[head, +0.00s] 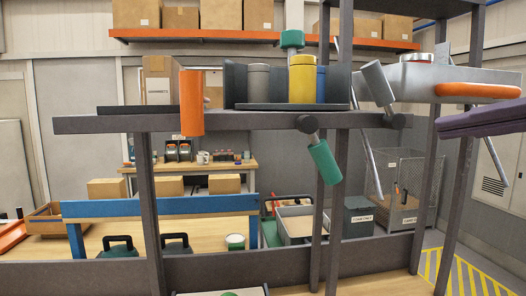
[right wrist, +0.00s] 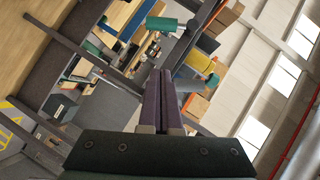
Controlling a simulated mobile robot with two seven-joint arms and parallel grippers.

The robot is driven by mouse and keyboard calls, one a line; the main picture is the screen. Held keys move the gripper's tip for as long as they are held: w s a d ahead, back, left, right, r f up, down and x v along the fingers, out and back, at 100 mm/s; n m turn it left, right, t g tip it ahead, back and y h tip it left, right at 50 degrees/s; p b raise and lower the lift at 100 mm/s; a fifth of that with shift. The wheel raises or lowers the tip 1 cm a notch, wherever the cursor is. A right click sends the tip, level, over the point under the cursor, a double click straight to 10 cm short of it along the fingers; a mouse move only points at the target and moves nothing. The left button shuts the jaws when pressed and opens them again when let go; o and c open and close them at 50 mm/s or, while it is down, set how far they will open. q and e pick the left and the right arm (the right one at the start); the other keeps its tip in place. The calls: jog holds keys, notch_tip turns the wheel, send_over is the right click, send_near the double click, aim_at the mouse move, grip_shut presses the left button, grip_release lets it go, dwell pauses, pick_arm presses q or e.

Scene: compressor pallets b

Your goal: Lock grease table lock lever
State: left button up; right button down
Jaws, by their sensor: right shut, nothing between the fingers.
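A lever with a green cylindrical handle (head: 323,161) hangs tilted below the dark shelf beam (head: 235,122), from a dark round pivot (head: 307,124). A second lever with a grey cylindrical handle (head: 377,83) leans up and left at the beam's right end. I cannot tell which one is the grease table lock lever. My right gripper (head: 470,124) has purple fingers, shut and empty, at the right edge, apart from both levers. Its shut fingers fill the middle of the right wrist view (right wrist: 160,80), where a green cylinder (right wrist: 162,24) shows beyond them. My left gripper is out of view.
Grey, yellow (head: 302,80) and blue cans stand on a dark tray on the shelf. An orange cylinder (head: 191,103) is at its left. A grey body with an orange bar (head: 478,90) lies close above my right gripper. Dark uprights (head: 455,190) stand below it.

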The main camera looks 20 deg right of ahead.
aim_at(321, 156)
jog(key=s+a+f+p+x, duration=0.1)
jog(key=p+x, duration=0.5)
jog(key=x, duration=0.6)
jog(key=shift+w+a+f, duration=0.25)
jog(key=shift+a+f, duration=0.05)
jog(key=shift+a, duration=0.45)
jog(key=shift+f, duration=0.1)
jog(key=shift+a+f+b, duration=0.1)
jog(key=shift+f+b, duration=0.05)
jog(key=shift+b, duration=0.3)
